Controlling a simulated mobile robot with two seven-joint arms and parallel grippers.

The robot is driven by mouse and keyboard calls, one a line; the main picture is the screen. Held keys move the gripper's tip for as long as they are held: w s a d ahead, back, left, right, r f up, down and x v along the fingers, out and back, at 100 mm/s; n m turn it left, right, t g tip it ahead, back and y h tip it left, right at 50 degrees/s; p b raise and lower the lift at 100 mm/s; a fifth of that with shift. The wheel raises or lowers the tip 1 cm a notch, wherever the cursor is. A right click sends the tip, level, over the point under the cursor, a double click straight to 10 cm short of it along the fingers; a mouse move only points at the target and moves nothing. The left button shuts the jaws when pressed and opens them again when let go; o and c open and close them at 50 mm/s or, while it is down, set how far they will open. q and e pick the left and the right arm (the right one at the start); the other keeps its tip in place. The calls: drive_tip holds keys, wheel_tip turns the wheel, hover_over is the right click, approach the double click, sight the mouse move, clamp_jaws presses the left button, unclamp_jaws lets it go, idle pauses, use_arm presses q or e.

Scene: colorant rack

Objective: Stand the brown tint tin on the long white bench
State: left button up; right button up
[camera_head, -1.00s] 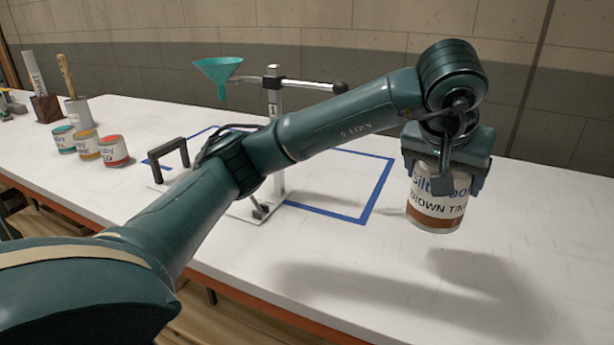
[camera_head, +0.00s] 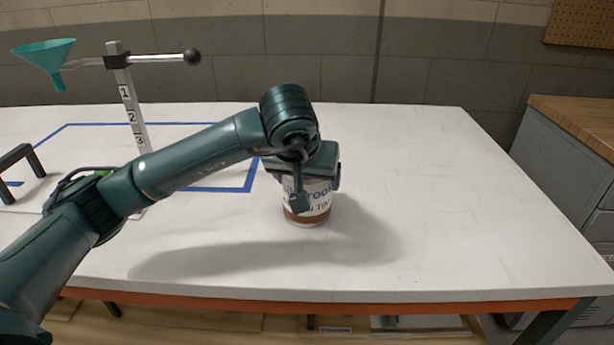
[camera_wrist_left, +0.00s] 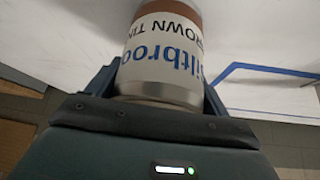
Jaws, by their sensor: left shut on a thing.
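The brown tint tin (camera_head: 309,214), white with blue and black lettering and a brown band near its base, is upright over the right-middle part of the long white bench (camera_head: 420,190). My left gripper (camera_head: 315,188) is shut on the tin's upper part from above. The tin's base is at or just above the bench top; I cannot tell whether it touches. In the left wrist view the tin (camera_wrist_left: 165,45) sits between the two fingers, its lettering upside down. My right gripper is out of view.
A numbered post (camera_head: 132,100) with a black-knobbed bar and a teal funnel (camera_head: 45,58) stands at left. Blue tape (camera_head: 222,189) outlines a rectangle around it. A black handle (camera_head: 22,163) is at far left. Bench right of the tin is clear. A grey wood-topped cabinet (camera_head: 570,165) stands beyond.

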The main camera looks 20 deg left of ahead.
use_arm(q)
drive_tip(key=shift+f, duration=0.15)
drive_tip(key=o, duration=1.2)
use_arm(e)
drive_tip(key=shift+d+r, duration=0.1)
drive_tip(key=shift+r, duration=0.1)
use_arm(q)
drive_tip(key=shift+r, duration=0.4)
drive_tip(key=v, duration=1.1)
drive_tip(key=shift+s+r+p, duration=0.25)
drive_tip(key=shift+r+p, duration=0.05)
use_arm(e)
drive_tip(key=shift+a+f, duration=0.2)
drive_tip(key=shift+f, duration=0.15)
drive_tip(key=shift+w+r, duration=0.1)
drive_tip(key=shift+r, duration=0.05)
